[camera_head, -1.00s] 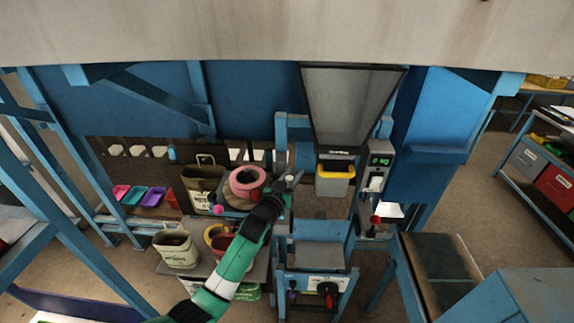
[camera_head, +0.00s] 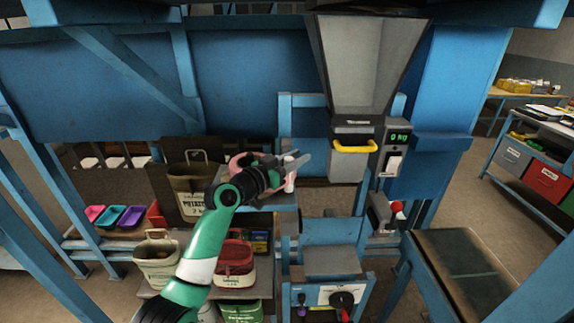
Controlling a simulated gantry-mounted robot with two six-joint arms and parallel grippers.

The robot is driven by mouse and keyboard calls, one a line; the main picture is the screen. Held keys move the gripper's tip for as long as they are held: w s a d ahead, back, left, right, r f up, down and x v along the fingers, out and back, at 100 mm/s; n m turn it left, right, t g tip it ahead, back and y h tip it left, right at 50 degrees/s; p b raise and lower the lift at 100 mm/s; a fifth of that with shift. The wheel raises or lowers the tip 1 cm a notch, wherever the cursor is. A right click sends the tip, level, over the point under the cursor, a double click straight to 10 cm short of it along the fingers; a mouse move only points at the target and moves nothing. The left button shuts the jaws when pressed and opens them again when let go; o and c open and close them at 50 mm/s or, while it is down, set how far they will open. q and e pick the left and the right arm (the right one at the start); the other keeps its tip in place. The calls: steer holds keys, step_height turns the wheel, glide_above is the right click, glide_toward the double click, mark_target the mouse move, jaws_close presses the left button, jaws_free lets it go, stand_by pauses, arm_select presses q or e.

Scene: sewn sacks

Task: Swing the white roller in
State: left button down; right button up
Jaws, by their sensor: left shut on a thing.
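My left gripper (camera_head: 293,163) reaches in with its green and white arm from the bottom left. Its fingers point right, beside the small shelf left of the hopper, and it is shut on the white roller (camera_head: 290,182). Only a short pale end of the roller shows below the fingers; the gripper hides the rest. A pink ring-shaped roll (camera_head: 238,162) sits behind my wrist, partly covered. My right gripper is not in view.
A grey hopper with a yellow-handled gate (camera_head: 354,147) hangs right of the gripper, beside a scale display (camera_head: 398,137). A blue stand (camera_head: 330,262) is below. Blue posts frame the area.

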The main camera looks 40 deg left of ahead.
arm_select(q)
steer(key=shift+f, duration=0.1)
steer(key=c, duration=0.6)
jaws_free()
steer(key=shift+s, duration=0.1)
steer(key=s, duration=0.2)
steer(key=s+p, duration=0.1)
steer(key=s, duration=0.3)
steer(key=shift+s+a+r, duration=0.2)
steer(key=shift+s+a, duration=0.05)
steer(key=shift+s, duration=0.1)
steer(key=p, duration=0.4)
glide_toward(285, 163)
steer(key=w, duration=0.2)
steer(key=shift+w+f, duration=0.15)
steer(key=shift+w, duration=0.15)
